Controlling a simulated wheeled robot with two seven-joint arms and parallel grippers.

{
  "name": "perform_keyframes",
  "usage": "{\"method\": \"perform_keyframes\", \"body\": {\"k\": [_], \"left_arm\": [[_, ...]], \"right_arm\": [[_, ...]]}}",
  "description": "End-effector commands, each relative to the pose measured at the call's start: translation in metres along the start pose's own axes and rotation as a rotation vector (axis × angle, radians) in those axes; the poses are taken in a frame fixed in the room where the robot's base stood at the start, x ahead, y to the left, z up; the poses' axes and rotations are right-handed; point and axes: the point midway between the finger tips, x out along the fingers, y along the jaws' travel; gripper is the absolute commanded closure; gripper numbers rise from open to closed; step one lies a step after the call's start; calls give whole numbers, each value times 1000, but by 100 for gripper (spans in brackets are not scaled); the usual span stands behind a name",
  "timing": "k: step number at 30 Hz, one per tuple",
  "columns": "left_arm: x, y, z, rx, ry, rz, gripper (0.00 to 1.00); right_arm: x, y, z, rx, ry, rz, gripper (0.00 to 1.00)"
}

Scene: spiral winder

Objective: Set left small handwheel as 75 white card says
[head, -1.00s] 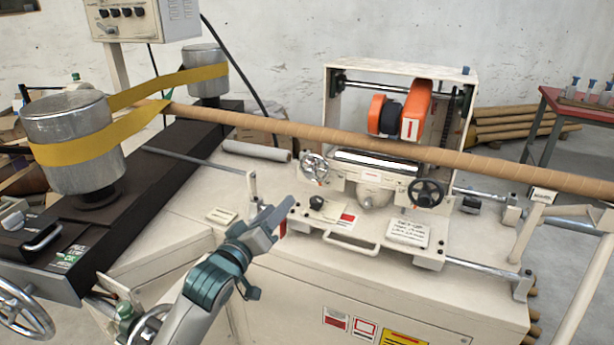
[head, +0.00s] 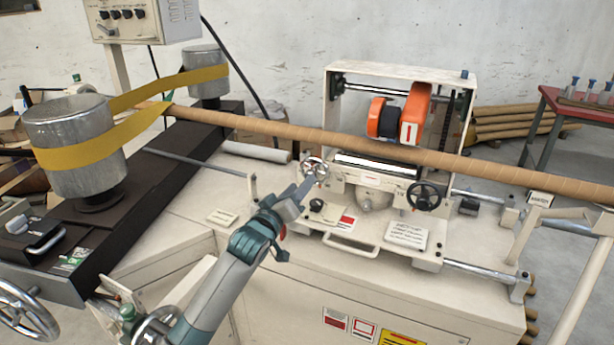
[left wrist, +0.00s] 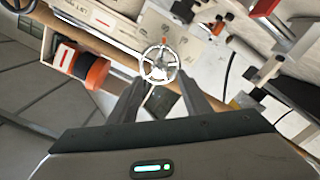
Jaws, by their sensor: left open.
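The left small handwheel (head: 317,168) is silvery and spoked, on the left of the cream carriage under the long brown tube. It also shows in the left wrist view (left wrist: 159,65), just beyond and between my fingertips. My left gripper (head: 308,186) is open and points at the wheel, partly covering its lower left in the head view; I cannot tell if it touches. A white card (head: 407,234) lies on the carriage's right front, and another pale card (head: 222,217) lies on the bench to the left. Their print is too small to read. My right gripper is not in view.
A dark handwheel (head: 424,196) sits right of the silvery one. The brown tube (head: 350,147) crosses close above and behind both. A black knob (head: 317,205) and a front handle (head: 350,246) lie below. The bench top left of the carriage is mostly free.

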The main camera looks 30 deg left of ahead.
Motion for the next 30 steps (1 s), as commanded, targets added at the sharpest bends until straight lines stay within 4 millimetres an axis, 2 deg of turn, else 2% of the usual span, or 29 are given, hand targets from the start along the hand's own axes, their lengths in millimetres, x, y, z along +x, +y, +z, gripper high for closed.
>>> {"method": "perform_keyframes", "body": {"k": [3,9,15,23,24,29,30], "left_arm": [[21,1,-2,0,0,0,56],[43,0,0,1,-1,0,56],[52,0,0,0,0,0,56],[52,0,0,0,0,0,56],[52,0,0,0,0,0,58],[52,0,0,0,0,0,97],[52,0,0,0,0,0,97]], "right_arm": [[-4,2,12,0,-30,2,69],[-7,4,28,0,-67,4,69],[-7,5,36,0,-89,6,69],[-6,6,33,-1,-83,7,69],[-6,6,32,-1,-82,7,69],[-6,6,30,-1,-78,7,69],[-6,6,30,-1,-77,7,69]]}}
